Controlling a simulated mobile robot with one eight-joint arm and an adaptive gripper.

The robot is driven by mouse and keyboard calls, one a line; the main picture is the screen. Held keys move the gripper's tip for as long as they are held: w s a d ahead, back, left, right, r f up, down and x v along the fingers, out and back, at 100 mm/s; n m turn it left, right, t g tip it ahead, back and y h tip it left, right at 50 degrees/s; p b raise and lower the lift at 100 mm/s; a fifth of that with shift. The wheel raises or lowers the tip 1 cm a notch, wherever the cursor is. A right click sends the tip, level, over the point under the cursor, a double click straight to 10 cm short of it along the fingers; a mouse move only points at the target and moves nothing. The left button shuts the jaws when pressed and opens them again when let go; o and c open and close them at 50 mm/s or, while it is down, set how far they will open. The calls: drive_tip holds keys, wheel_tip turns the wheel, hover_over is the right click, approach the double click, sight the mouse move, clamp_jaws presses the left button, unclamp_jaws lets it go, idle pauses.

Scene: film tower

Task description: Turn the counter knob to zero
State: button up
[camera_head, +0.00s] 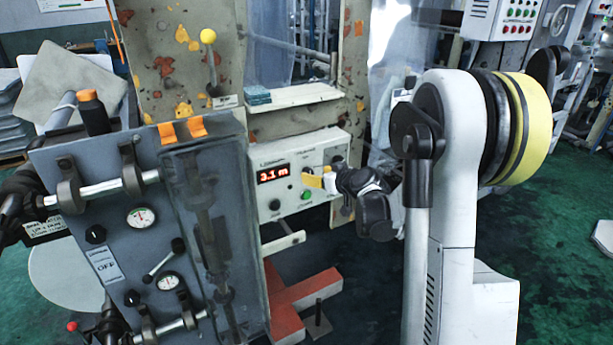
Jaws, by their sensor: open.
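The counter panel (262,188) is a pale box on the front of the film tower. Its red display (273,174) reads about 3.1 m. A dark round knob (275,204) is at the panel's lower left. My gripper (328,182) reaches in from the right, with yellow parts at its tip in front of the panel's right side. It is open. It covers part of that side, so I cannot tell whether it touches a knob there.
A grey control cabinet (75,200) with gauges and levers stands at the left front. A yellow-ball lever (208,37) is above the panel. A red base beam (305,293) lies on the green floor below. Open floor (560,290) shows at the right.

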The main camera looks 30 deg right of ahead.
sight(309, 172)
drive_tip(key=b+x, duration=0.1)
drive_tip(key=x, duration=0.4)
drive_tip(key=shift+w+a, duration=0.1)
clamp_jaws()
